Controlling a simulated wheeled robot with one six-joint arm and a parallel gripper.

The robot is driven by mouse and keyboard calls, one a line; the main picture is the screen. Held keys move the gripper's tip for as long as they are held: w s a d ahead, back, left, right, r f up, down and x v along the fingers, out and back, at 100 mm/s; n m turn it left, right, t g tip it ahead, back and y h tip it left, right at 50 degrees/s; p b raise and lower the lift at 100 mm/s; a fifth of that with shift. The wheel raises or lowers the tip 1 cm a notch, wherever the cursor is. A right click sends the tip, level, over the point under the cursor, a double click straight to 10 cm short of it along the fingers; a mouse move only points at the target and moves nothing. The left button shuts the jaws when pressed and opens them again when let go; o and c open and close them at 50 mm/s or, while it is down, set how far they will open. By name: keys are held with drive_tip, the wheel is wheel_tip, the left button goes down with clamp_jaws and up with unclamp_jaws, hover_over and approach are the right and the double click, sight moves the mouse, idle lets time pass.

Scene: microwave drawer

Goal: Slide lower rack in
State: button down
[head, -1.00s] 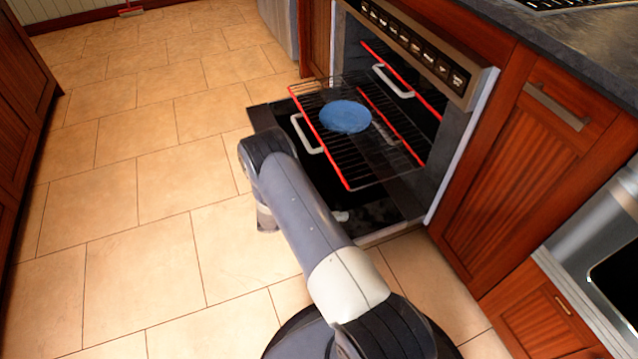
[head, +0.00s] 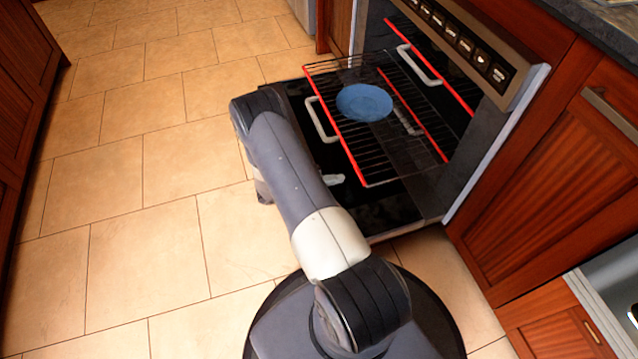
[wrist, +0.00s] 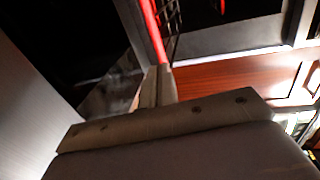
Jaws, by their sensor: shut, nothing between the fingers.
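A wire rack with a red front bar (head: 335,125) stands pulled out of the oven over the lowered door. A blue round plate (head: 365,102) lies on or just above its wires; I cannot tell which. Another red bar (head: 412,114) shows deeper in, and I cannot tell for sure which rack is the lower one. My gripper (wrist: 157,78) is shut and empty in the wrist view. Its tips are just below the end of a red bar (wrist: 152,25); contact is unclear. In the head view my arm mostly hides the gripper, low near the rack's front.
The open oven door (head: 385,210) lies low under the rack, with a pale handle (head: 320,119). The control panel (head: 465,45) is above the oven opening. Wooden cabinets (head: 550,190) stand to the right. Tiled floor (head: 145,190) is free at left.

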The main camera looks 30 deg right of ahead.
drive_tip(key=b+x, duration=0.1)
drive_tip(key=x, duration=0.3)
drive_tip(key=shift+s+d, duration=0.1)
drive_tip(key=shift+d, duration=0.3)
